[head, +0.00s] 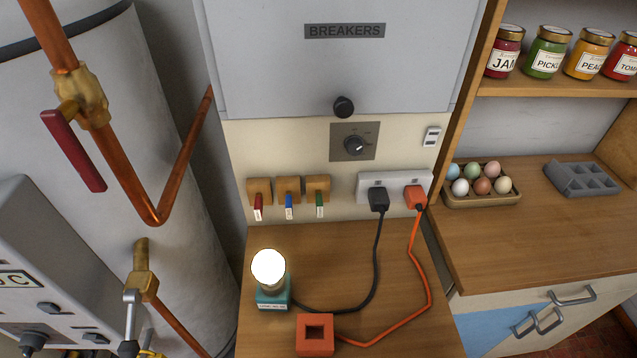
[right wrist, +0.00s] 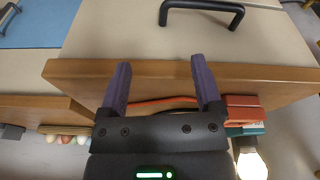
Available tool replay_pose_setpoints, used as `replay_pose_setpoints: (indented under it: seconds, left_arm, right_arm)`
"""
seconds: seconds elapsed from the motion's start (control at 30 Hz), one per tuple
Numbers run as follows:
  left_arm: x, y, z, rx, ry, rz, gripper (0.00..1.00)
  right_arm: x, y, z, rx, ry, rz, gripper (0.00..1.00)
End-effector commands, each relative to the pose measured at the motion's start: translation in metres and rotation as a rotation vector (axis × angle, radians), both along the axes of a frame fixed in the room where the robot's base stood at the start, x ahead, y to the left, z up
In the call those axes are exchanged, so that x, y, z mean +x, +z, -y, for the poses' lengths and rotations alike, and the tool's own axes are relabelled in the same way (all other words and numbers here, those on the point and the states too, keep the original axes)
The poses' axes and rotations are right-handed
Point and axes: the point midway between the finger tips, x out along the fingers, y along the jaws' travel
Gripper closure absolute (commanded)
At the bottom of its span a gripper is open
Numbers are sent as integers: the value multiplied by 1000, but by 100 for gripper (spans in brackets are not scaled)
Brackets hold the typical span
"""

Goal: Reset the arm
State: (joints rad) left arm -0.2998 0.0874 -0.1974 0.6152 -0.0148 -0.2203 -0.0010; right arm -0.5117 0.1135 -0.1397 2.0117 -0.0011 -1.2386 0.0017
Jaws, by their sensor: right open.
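My right gripper (right wrist: 160,63) shows in the right wrist view, its two purple fingers apart with nothing between them. Behind the fingers is the wooden counter edge (right wrist: 260,74), with a stretch of orange cord beyond. Whether the fingers touch the edge cannot be told; they look apart from it. Neither of my arms or grippers shows in the head view. The left gripper is in neither view.
A lit bulb (head: 269,267) and an orange block (head: 315,334) stand on the wooden counter (head: 350,250), with cords to a socket strip (head: 361,186). An egg tray (head: 483,199) sits right. A dark handle (right wrist: 202,12) is near the gripper.

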Motion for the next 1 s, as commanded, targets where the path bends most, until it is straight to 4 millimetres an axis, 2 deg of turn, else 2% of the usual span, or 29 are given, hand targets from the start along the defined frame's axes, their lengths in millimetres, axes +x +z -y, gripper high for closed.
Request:
replay_pose_setpoints:
  seconds: [0.03, 0.17, 0.3, 0.4, 0.43, 0.5, 0.6, 0.7, 1.0]
  left_arm:
    - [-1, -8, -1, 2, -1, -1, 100]
    - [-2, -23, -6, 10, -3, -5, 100]
    - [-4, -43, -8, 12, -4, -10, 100]
    - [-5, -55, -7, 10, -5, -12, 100]
    - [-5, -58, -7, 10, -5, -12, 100]
    - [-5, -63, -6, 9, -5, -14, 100]
    - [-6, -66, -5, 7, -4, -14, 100]
    - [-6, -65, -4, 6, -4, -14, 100]
    - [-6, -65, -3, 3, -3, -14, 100]
  right_arm:
    - [-4, -27, 0, -3, 3, -18, 17]
    - [-22, -95, 3, -10, 12, -53, 17]
    - [-67, -181, 12, -20, 27, -109, 17]
    - [-108, -224, 20, -27, 37, -145, 17]
    - [-118, -233, 23, -29, 40, -151, 17]
    - [-140, -247, 28, -32, 44, -167, 17]
    - [-158, -255, 32, -34, 50, -177, 17]
    - [-164, -256, 33, -35, 51, -180, 17]
    - [-164, -255, 33, -35, 51, -180, 17]
